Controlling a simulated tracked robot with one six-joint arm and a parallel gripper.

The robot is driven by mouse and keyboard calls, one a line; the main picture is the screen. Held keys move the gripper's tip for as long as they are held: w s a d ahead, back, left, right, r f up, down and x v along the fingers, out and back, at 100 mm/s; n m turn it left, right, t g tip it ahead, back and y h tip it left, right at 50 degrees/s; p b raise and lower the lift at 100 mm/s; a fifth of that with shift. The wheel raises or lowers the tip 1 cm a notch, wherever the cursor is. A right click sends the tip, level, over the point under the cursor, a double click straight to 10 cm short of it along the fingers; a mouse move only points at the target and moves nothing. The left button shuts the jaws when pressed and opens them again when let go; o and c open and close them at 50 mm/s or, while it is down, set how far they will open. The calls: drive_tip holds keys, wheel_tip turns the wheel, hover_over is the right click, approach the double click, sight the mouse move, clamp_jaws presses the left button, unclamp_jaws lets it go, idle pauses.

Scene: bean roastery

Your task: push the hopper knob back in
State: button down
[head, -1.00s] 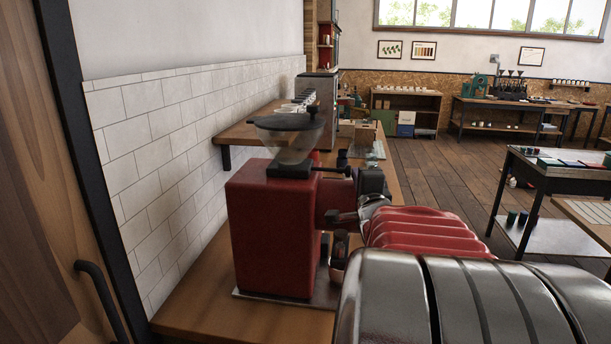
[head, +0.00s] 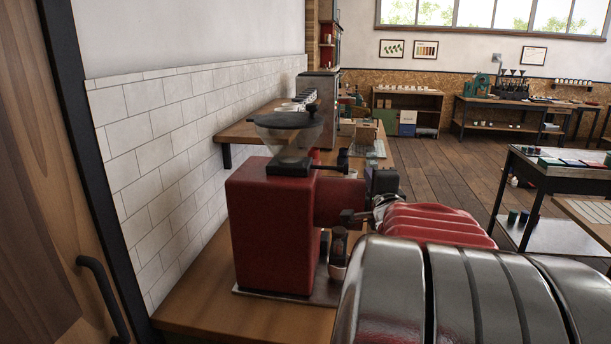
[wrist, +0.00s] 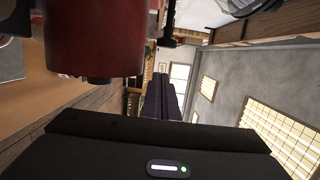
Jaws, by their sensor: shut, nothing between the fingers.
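The red grinder (head: 270,225) stands on the wooden counter, with a clear hopper (head: 288,138) under a dark lid on top. The hopper knob (head: 343,160) is black, at the end of a short rod sticking out to the right below the hopper. A dark knob on a rod also shows near the top of the wrist view (wrist: 170,43), beside the red cylindrical housing (wrist: 95,40). My gripper (head: 383,182) is right of the knob and a little lower, apparently apart from it. Its dark fingers (wrist: 163,97) are together and empty in the wrist view.
A tiled wall (head: 180,140) stands left of the grinder. A wooden shelf (head: 245,130) with cups is behind it. A dark worktable (head: 560,170) is at the right, with open floor between.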

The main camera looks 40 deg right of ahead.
drive_tip(key=v, duration=1)
idle(0.3)
drive_tip(key=w+a+r+n+t+y, duration=0.1)
drive_tip(key=w+a+r+y, duration=0.1)
drive_tip(key=w+a+r, duration=0.4)
drive_tip(key=w+a+r+n+t+y, duration=0.1)
drive_tip(key=w+a+r+t+y, duration=0.1)
drive_tip(key=w+a, duration=0.75)
drive_tip(key=s+a+f+n+g+y, duration=0.4)
drive_tip(key=s+a+f+n, duration=0.5)
drive_tip(key=a+f+n, duration=0.3)
drive_tip(key=s+a+f+n+g+y, duration=0.3)
drive_tip(key=s+a+f+n+g, duration=0.4)
drive_tip(key=a+f+n, duration=0.5)
drive_tip(key=shift+s+a+f+y, duration=0.25)
drive_tip(key=shift+s+a+y, duration=0.15)
drive_tip(key=shift+s+a, duration=0.7)
drive_tip(key=shift+d, duration=0.25)
